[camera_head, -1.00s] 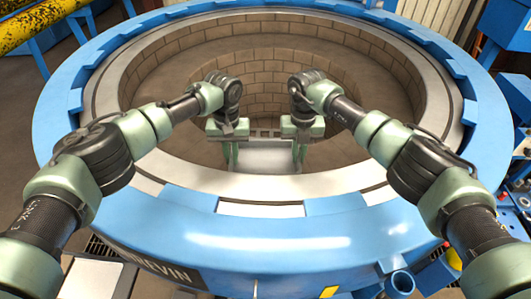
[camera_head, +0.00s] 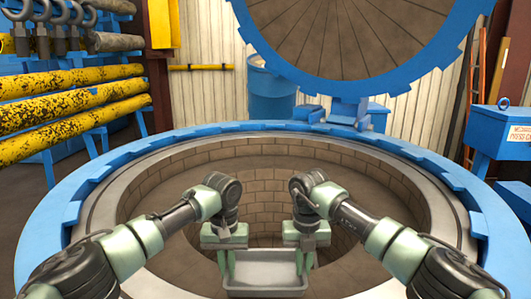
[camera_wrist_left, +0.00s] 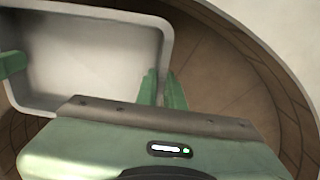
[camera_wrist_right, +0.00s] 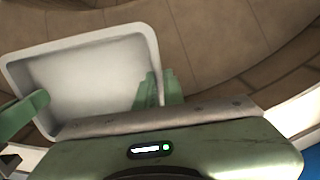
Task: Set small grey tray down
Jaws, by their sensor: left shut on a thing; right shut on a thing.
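The small grey tray (camera_head: 265,280) is a shallow open tray, held roughly level between my two grippers over the near part of the round pit. It looks empty in the left wrist view (camera_wrist_left: 85,55) and in the right wrist view (camera_wrist_right: 85,80). My left gripper (camera_head: 226,264) is shut on the tray's left wall, its fingers (camera_wrist_left: 161,88) astride the rim. My right gripper (camera_head: 304,264) is shut on the opposite wall, its fingers (camera_wrist_right: 158,90) also astride the rim. I cannot tell how high the tray hangs above what lies below.
The brick-lined pit furnace (camera_head: 270,165) has a pale inner ledge (camera_head: 105,215) and a raised blue rim (camera_head: 465,195). Its round blue lid (camera_head: 350,40) stands raised behind. Yellow bars (camera_head: 70,100) on a rack are at left. A blue barrel (camera_head: 272,95) stands behind.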

